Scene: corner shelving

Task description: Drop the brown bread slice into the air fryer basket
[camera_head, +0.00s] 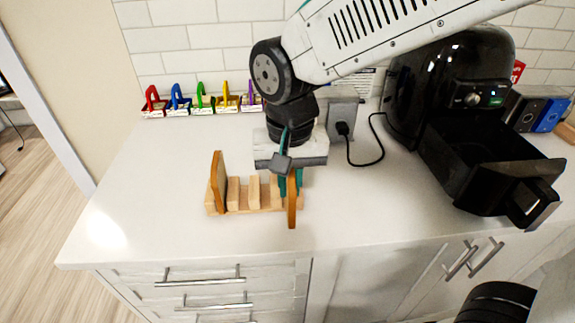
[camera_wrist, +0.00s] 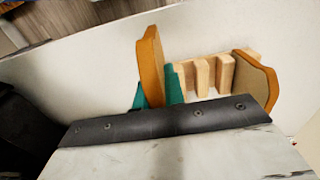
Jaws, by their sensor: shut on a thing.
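My gripper (camera_head: 291,184) points down over the right end of a wooden rack (camera_head: 240,207). Its teal fingers are shut on a brown bread slice (camera_head: 292,208), held upright and edge-on. In the wrist view the slice (camera_wrist: 151,62) stands between the fingers at the rack's left end. I cannot tell whether its lower edge is clear of the rack. A second bread slice (camera_head: 217,182) stands at the rack's other end; it also shows in the wrist view (camera_wrist: 257,80). The black air fryer (camera_head: 450,75) is at right, its basket (camera_head: 485,170) pulled out and open on top.
A black cord (camera_head: 372,160) runs from a wall outlet (camera_head: 342,120) to the air fryer. Several small coloured holders (camera_head: 190,108) line the back wall at left. The white counter (camera_head: 350,205) between rack and basket is clear. Drawers and cabinet doors are below.

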